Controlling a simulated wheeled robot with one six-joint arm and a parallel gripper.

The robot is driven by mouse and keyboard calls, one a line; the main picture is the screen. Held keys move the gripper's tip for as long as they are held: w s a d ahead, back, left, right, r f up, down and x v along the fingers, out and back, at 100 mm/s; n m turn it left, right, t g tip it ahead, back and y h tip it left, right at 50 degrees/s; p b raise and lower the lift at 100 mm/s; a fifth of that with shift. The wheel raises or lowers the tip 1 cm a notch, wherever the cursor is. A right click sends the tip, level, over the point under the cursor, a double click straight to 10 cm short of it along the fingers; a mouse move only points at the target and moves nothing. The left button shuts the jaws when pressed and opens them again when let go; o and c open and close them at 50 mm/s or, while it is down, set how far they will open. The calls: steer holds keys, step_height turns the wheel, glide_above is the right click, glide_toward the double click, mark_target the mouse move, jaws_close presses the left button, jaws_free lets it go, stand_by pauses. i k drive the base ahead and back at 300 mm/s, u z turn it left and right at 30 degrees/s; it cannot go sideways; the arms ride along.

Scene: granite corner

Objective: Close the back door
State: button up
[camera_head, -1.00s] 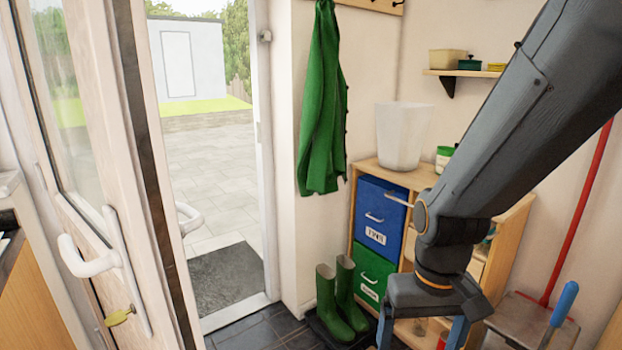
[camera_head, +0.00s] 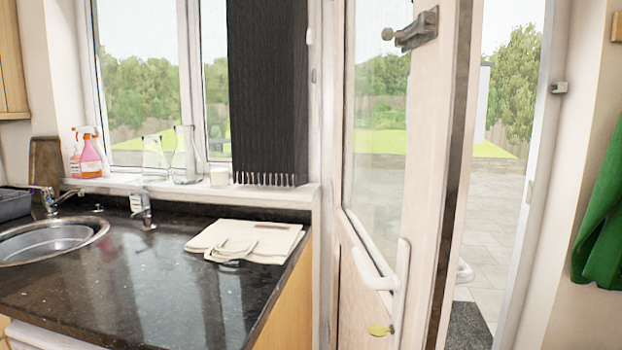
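The back door (camera_head: 424,180) is a white glazed door in the right half of the head view. It stands open, with its edge turned towards me and a gap to the patio on its right. A white lever handle (camera_head: 373,270) sits on its inner face, with another lever on the outer side. A yellow key (camera_head: 380,330) is in the lock below the handle. A metal fitting (camera_head: 411,31) is near the door's top. The door frame (camera_head: 535,180) stands right of the gap. My gripper is not in view.
A black granite worktop (camera_head: 170,280) with a sink (camera_head: 50,240) fills the left. A folded cloth (camera_head: 245,240) lies near its right end, close to the door. A green coat (camera_head: 602,215) hangs at the right edge. A dark mat (camera_head: 468,325) lies outside.

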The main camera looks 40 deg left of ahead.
mark_target(445, 65)
steer(key=u, duration=1.2)
steer(key=k, duration=0.35)
steer(key=i, duration=0.35)
steer(key=u, duration=0.3)
